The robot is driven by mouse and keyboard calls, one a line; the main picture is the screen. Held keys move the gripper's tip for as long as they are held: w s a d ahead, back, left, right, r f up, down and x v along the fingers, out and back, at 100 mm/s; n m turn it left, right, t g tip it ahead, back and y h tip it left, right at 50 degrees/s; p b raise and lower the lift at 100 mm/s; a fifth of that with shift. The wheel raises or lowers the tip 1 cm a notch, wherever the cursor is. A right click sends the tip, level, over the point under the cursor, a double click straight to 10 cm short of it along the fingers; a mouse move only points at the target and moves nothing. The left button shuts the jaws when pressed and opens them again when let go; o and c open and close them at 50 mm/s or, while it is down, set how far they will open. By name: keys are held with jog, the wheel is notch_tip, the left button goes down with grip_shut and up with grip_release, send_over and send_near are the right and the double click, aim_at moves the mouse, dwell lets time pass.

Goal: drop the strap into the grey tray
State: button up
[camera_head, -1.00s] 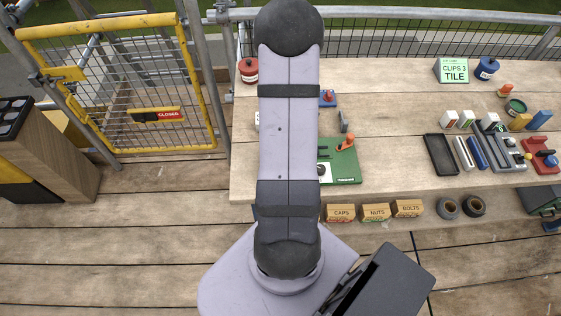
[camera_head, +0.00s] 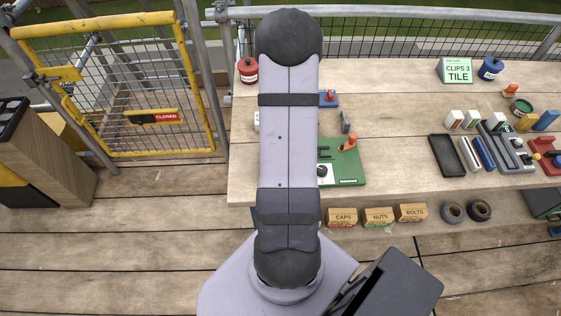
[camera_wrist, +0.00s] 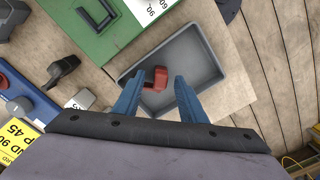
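The grey tray (camera_wrist: 203,62) lies below my gripper in the wrist view. A small red piece with a dark part, seemingly the strap (camera_wrist: 158,78), shows inside the tray's outline near its left corner. My gripper (camera_wrist: 159,76) has its two blue fingers spread, with a gap on each side of the red piece. I cannot tell whether the piece rests on the tray floor or is just above it. In the head view my arm hides the gripper, the tray and the red piece.
A green board (camera_head: 347,173) lies beside the tray; it also shows in the wrist view (camera_wrist: 88,28). A black tray (camera_head: 447,156) and several tools stand farther right on the bench.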

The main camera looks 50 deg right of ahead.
jog(key=shift+r, duration=0.1)
jog(key=shift+r+b, duration=0.9)
jog(key=shift+r, duration=2.7)
